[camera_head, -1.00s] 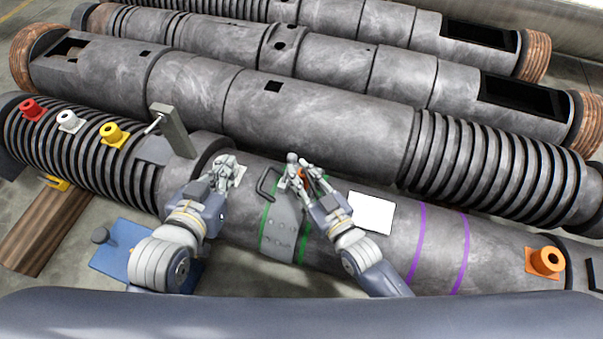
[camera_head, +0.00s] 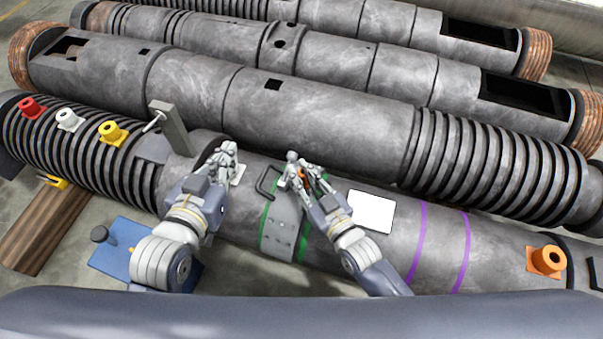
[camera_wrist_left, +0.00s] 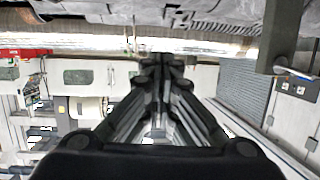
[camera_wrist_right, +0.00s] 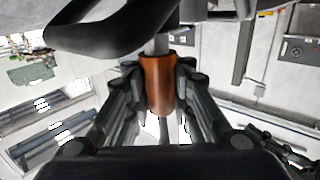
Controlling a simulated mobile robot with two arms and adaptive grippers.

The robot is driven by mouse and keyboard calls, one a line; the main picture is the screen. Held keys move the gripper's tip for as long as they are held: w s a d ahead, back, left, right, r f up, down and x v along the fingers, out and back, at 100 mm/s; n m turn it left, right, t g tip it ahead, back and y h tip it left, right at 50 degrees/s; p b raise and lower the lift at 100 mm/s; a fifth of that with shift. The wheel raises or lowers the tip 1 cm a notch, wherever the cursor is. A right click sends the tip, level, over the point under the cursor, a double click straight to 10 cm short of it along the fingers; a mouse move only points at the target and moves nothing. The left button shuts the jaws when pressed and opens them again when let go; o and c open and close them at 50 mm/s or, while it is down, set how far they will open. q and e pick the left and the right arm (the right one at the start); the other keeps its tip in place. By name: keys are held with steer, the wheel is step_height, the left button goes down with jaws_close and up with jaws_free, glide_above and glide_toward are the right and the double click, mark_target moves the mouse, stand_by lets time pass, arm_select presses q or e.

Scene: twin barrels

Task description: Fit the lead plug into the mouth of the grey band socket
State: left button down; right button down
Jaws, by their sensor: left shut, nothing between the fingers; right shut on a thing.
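My right gripper (camera_head: 299,166) is shut on an orange-brown cylinder (camera_wrist_right: 158,84) with a grey shaft at its far end. I cannot tell for sure that this is the lead plug. It is over the barrel's grey plate (camera_head: 284,225) between green stripes. My left gripper (camera_head: 228,150) is shut and empty, its fingertips together in the left wrist view (camera_wrist_left: 160,62). It is just in front of a small pale square piece (camera_head: 238,175) on the barrel, partly hidden by the fingers. I cannot tell whether that is the grey band socket.
A black bent bar (camera_head: 264,183) stands between my grippers and crosses the right wrist view (camera_wrist_right: 110,35). A grey upright post (camera_head: 175,130) is left of my left gripper. Red (camera_head: 32,108), white (camera_head: 68,121), yellow (camera_head: 112,132) and orange (camera_head: 546,261) sockets sit on the barrel.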

steer(key=shift+f+b, duration=0.5)
steer(key=shift+f, duration=0.25)
steer(key=c, duration=1.3)
jaws_free()
arm_select(q)
steer(key=r+t, duration=0.1)
steer(key=w+r+t, duration=0.1)
steer(key=r, duration=0.1)
steer(key=d+r+h, duration=0.1)
steer(key=shift+w+r+t, duration=0.2)
steer(key=shift+r+t, duration=0.2)
steer(key=shift+f, duration=0.15)
arm_select(e)
steer(key=shift+s, duration=0.1)
steer(key=v, duration=1.1)
steer(key=shift+s+d, duration=0.3)
arm_select(q)
steer(key=shift+s, duration=0.1)
